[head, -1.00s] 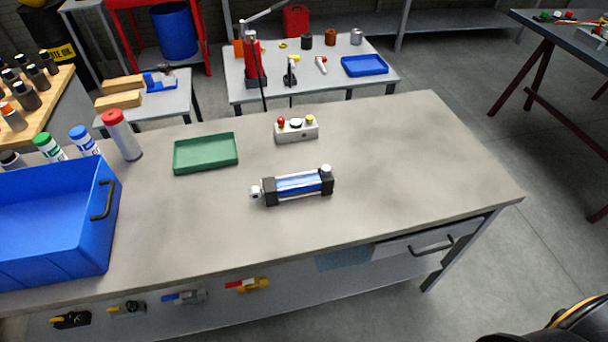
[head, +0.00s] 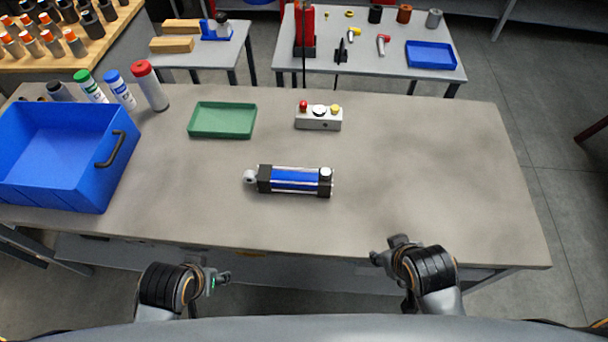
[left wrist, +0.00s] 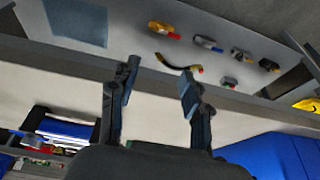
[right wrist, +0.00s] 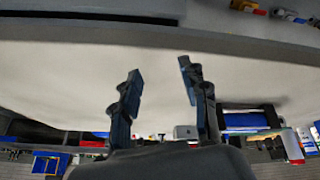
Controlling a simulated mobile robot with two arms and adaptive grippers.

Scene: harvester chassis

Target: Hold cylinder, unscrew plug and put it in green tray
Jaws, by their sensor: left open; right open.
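The cylinder (head: 295,181), blue with black end caps, lies on its side on the table, rod eye to the left. The round silver plug (head: 326,174) sits on top of its right end cap. The empty green tray (head: 222,120) lies behind and left of the cylinder. My left gripper (head: 211,277) is open and empty in front of the table's front edge, left of the cylinder. My right gripper (head: 392,252) is open and empty at the front edge, right of the cylinder. Both also show open in the left wrist view (left wrist: 157,82) and right wrist view (right wrist: 158,82).
A blue bin (head: 70,155) with a black handle stands at the table's left. Markers and a red-capped bottle (head: 150,85) stand behind it. A control box (head: 318,118) with buttons is behind the cylinder. The table's right part is clear.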

